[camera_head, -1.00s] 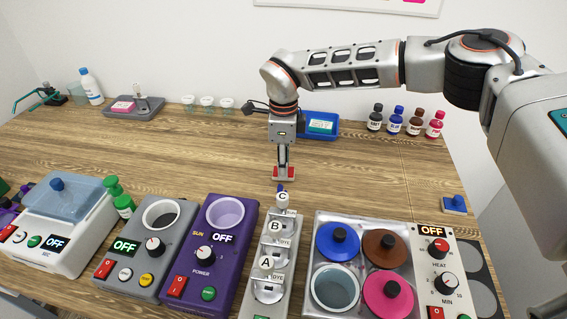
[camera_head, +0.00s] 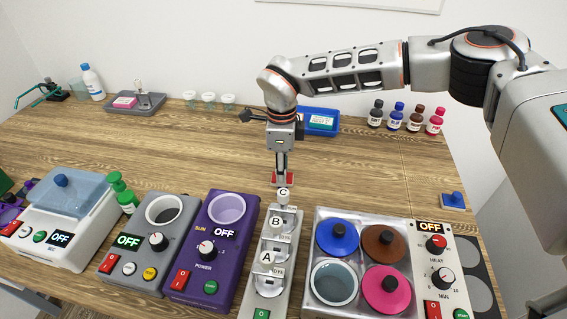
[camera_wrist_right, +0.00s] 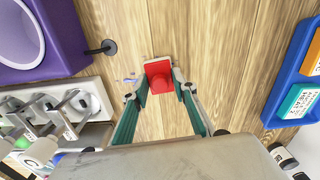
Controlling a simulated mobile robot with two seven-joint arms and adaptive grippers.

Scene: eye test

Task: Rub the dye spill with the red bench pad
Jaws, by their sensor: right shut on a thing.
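The red bench pad (camera_head: 290,180) is in my right gripper (camera_head: 281,170), whose fingers are shut on it and point down. It is at or just above the wooden table, behind the dispenser topped by the C knob. In the right wrist view the pad (camera_wrist_right: 158,68) sits between the fingertips (camera_wrist_right: 160,88). A small pale bluish mark (camera_wrist_right: 130,82), which looks like the dye spill, lies just left of the pad there. In the head view I cannot make the spill out. Whether the pad touches the table is hard to tell. My left gripper is not in view.
The dispenser rack (camera_head: 268,262) stands close in front of the pad, with the purple device (camera_head: 209,262) to its left and the heater (camera_head: 318,225) to its right. A blue tray (camera_head: 319,122) is behind. A blue pad (camera_head: 453,201) lies right. Table left of the gripper is clear.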

